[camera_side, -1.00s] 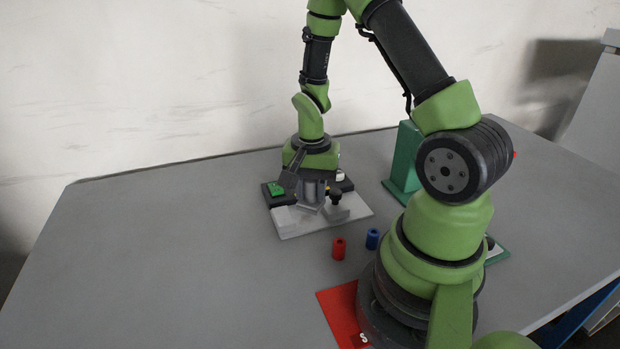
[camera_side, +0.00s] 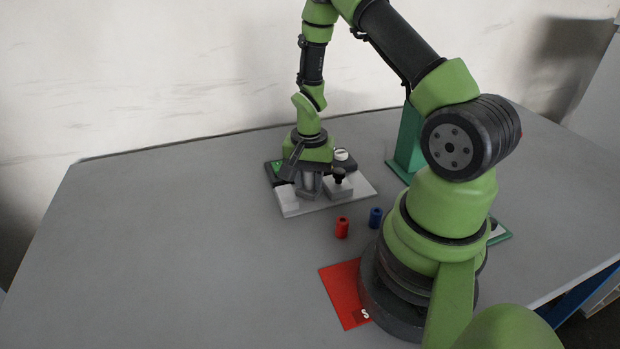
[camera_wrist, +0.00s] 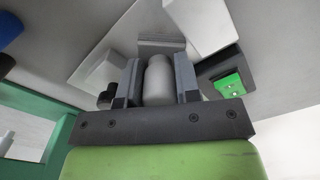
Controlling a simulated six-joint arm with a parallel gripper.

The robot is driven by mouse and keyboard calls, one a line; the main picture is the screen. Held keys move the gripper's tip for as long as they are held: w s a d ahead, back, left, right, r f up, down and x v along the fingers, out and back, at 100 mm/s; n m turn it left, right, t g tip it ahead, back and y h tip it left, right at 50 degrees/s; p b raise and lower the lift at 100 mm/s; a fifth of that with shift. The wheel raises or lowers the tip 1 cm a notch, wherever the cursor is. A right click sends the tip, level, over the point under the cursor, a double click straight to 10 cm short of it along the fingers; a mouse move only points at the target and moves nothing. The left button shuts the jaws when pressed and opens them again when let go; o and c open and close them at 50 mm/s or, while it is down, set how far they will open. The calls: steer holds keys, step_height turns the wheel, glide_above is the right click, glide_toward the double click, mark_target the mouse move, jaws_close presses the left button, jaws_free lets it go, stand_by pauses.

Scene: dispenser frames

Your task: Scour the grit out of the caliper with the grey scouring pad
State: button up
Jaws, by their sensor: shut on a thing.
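My gripper (camera_side: 309,187) is over the light grey plate (camera_side: 352,195), shut on a grey cylinder (camera_side: 312,182). In the wrist view the cylinder (camera_wrist: 160,82) stands between my two fingers (camera_wrist: 158,78). Its lower end is close to the plate; I cannot tell whether it touches. I cannot make out a caliper, a grey scouring pad or grit in either view.
On the plate are a white block (camera_side: 288,202) and a block with a black knob (camera_side: 339,186). A black part with a green top (camera_wrist: 229,85) is beside them. Red (camera_side: 342,228) and blue (camera_side: 375,217) cylinders stand nearby. The table's left side is clear.

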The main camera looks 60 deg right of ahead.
steer(key=shift+s+a+f, duration=0.1)
steer(key=shift+s+a, duration=1.05)
step_height(320, 180, up, 3)
steer(key=shift+w+d, duration=0.1)
step_height(320, 180, up, 6)
steer(key=shift+f, duration=0.2)
steer(key=shift+f, duration=0.15)
